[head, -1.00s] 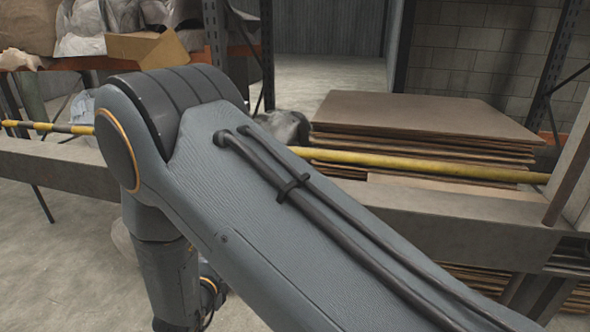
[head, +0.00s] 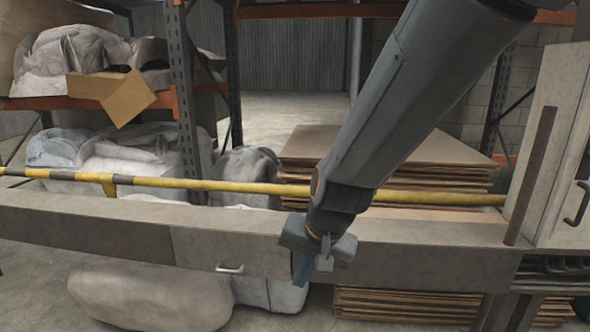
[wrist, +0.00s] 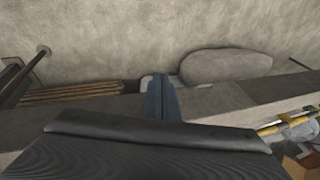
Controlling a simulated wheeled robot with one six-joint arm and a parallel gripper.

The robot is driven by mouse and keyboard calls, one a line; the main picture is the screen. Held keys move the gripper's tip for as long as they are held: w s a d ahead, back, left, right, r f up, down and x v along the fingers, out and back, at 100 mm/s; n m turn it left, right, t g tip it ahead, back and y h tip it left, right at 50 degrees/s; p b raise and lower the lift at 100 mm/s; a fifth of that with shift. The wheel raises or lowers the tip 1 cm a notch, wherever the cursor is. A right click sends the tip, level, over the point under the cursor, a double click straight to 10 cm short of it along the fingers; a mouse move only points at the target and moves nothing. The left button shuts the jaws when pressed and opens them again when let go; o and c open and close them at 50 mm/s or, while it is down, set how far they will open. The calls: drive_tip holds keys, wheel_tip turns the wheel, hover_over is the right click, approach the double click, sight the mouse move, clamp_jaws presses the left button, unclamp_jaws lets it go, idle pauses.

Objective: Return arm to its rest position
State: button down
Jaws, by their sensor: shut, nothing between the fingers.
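My gripper (head: 315,268) hangs at the end of my arm in the head view, pointing down in front of the long grey bench. Its fingers are together with nothing between them. In the wrist view the closed fingers (wrist: 160,98) point away from the camera toward the bench edge and floor. My grey arm comes down from the upper right of the head view and hides part of the board stack and the bench.
A yellow-and-black bar (head: 230,187) runs along the grey bench (head: 60,225). A drawer with a handle (head: 230,268) is in its front. Stacked brown boards (head: 300,150) lie behind. Grey sacks (head: 150,297) lie below; an open cardboard box (head: 115,95) sits on a shelf.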

drive_tip(key=s+d+r+n+g+h, duration=0.2)
drive_tip(key=s+d+r+n+g, duration=0.15)
drive_tip(key=s+d, duration=1)
drive_tip(key=s+d+r+p, duration=0.1)
drive_tip(key=d+r+p, duration=0.3)
drive_tip(key=p, duration=0.8)
drive_tip(key=shift+d+r, duration=0.15)
drive_tip(key=shift+r, duration=0.6)
drive_tip(key=shift+m, duration=0.35)
